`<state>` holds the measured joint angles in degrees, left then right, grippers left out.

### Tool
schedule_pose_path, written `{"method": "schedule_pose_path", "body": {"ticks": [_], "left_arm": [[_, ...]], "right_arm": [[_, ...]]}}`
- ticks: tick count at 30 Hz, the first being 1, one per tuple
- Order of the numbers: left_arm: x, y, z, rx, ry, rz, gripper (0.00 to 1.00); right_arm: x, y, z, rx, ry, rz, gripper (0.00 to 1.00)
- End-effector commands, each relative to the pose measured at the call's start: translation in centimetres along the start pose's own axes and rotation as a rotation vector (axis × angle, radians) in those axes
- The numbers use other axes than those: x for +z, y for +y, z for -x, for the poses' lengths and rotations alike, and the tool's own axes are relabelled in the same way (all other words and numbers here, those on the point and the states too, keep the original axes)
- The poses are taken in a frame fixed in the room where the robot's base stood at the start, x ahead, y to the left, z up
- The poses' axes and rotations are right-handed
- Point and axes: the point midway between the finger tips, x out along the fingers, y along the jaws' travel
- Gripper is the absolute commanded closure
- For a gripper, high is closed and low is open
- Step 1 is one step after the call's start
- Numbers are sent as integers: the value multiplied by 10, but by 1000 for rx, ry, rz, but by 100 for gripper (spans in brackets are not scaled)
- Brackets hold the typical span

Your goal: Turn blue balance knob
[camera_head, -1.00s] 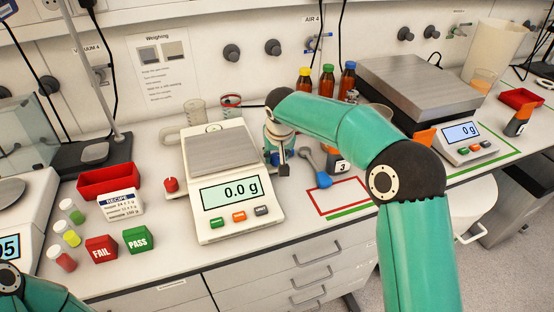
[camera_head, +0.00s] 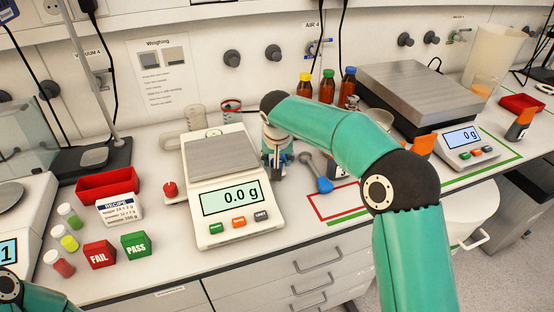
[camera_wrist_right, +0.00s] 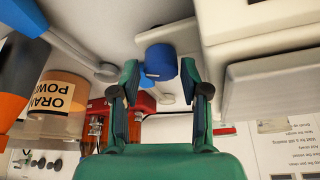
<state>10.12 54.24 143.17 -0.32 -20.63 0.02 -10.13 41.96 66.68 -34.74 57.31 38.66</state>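The blue balance knob (camera_wrist_right: 160,62) shows in the right wrist view at the side of the white balance. It is a short blue cylinder with a mark on its face. My right gripper (camera_wrist_right: 159,88) is open, its two fingers on either side of the knob with gaps visible. In the head view my right gripper (camera_head: 275,168) points down just right of the balance (camera_head: 228,228), which reads 0.0 g, and largely hides the knob. A red knob (camera_head: 169,189) is on the balance's left side. My left gripper is out of the head view.
A blue-ended spoon (camera_head: 324,185) and an orange powder jar (camera_wrist_right: 58,100) are close to the right gripper. Brown bottles (camera_head: 327,86) stand behind. A larger scale (camera_head: 420,85) is at right; a red tray (camera_head: 107,184) and FAIL block (camera_head: 100,254) are at left.

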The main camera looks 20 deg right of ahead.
Motion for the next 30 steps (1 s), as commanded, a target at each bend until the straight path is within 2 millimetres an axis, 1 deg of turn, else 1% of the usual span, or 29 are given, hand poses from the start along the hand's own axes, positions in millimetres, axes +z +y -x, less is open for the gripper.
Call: {"method": "schedule_pose_path", "body": {"ticks": [7, 11, 14, 21, 24, 27, 30], "left_arm": [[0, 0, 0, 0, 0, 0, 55], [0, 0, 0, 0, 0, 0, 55], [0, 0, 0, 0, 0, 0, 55], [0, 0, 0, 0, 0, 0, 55], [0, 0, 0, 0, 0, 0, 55], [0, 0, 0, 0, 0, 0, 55], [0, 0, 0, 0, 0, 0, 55]], "right_arm": [[1, 0, 1, 0, -3, 1, 55], [1, 0, 12, 0, -2, 1, 55], [0, -1, 28, -1, 0, 1, 55], [0, -1, 77, -2, 0, 0, 55], [0, 0, 94, -2, 1, 1, 55], [0, 0, 107, 0, 0, 0, 55], [0, 0, 115, 0, -1, 0, 55]]}}
